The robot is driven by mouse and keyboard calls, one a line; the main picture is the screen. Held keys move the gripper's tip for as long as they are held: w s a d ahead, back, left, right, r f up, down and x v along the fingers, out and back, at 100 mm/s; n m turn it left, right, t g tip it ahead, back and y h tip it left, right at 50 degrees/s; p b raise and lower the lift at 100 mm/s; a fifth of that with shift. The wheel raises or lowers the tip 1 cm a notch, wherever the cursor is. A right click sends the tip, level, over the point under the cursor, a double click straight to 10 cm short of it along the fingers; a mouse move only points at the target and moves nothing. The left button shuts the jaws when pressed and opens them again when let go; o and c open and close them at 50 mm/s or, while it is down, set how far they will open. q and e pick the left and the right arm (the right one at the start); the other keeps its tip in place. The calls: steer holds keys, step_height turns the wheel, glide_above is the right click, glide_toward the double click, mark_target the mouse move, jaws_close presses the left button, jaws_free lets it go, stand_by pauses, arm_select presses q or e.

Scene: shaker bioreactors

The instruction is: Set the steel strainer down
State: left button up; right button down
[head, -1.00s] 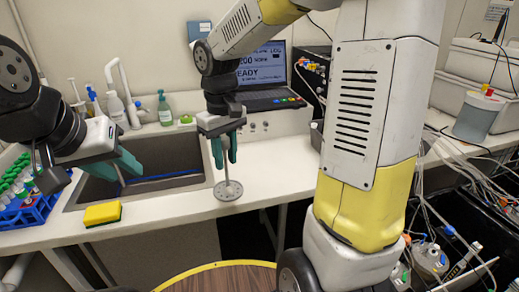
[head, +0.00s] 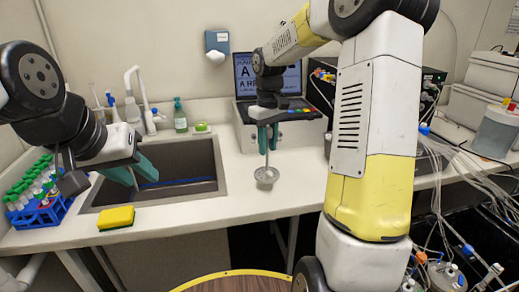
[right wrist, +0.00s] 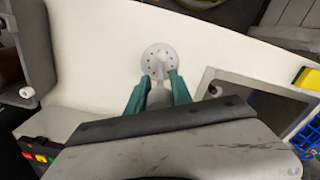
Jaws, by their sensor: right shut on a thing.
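The steel strainer (head: 266,175) is a round perforated disc on a thin upright stem. My right gripper (head: 267,148) is shut on the stem, with the disc hanging below the teal fingers. The disc is over the white counter, right of the sink; I cannot tell whether it touches the surface. In the right wrist view the strainer (right wrist: 159,57) shows just beyond the fingertips of my right gripper (right wrist: 156,86), against the white counter. My left gripper (head: 138,172) is over the sink, its teal fingers apart, with nothing seen held.
The sink (head: 195,171) lies left of the strainer. A yellow sponge (head: 117,217) sits at its front edge, and a blue tube rack (head: 40,211) stands further left. The white counter (head: 300,170) around the strainer is clear.

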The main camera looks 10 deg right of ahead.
steer(key=shift+w+d+f, duration=0.1)
steer(key=shift+f, duration=0.8)
steer(key=shift+w+d+f, duration=0.1)
steer(key=shift+f, duration=0.75)
steer(key=shift+f, duration=0.1)
steer(key=c, duration=1.1)
jaws_free()
steer(key=shift+f, duration=0.1)
